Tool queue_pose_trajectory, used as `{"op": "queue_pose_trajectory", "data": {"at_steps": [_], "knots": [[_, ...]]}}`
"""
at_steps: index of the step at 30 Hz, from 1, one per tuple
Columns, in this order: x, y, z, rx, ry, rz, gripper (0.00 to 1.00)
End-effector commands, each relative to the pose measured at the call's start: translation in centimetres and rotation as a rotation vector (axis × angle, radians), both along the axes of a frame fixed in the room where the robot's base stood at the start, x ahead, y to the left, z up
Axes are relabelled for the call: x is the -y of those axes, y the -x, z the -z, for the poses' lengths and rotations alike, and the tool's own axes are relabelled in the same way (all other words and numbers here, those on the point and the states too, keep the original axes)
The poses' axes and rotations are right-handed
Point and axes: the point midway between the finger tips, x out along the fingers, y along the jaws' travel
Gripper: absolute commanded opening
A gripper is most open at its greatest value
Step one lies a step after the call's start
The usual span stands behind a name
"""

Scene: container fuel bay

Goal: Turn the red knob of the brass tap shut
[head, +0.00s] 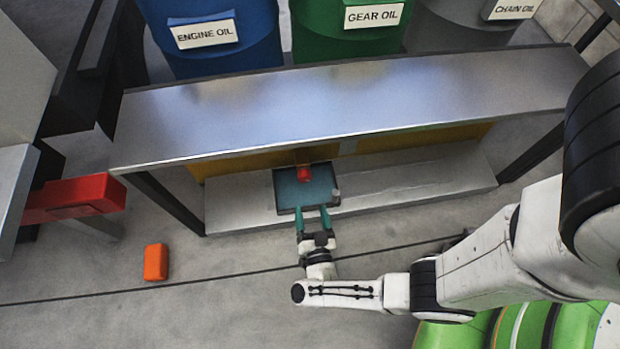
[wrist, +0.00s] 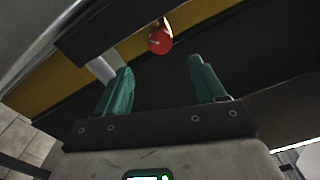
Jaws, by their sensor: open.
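The red knob (head: 304,174) shows just under the front edge of the metal bench, above a dark tray. In the wrist view the red knob (wrist: 160,42) is beyond the fingertips, roughly centred between them. A small bit of the brass tap (wrist: 155,24) shows behind it; the rest is hidden. My gripper (head: 312,210) is in front of the tray with its two teal fingers pointing toward the bench. In the wrist view my gripper (wrist: 162,70) is open with nothing between the fingers, apart from the knob.
The metal bench (head: 260,110) overhangs the tap. The tray (head: 284,190) sits on a low grey shelf (head: 400,189). Blue (head: 215,50), green (head: 340,45) and grey drums stand behind. An orange object (head: 156,262) lies on the floor at left. The floor before the shelf is mostly clear.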

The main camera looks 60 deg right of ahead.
Motion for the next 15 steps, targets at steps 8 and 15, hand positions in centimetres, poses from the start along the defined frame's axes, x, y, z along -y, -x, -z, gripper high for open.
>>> {"op": "queue_pose_trajectory", "data": {"at_steps": [8,15], "knots": [[-0.08,0.06,0.01,0.000,0.000,0.000,0.70],[0.21,0.20,0.12,-0.109,0.083,0.007,0.70]]}}
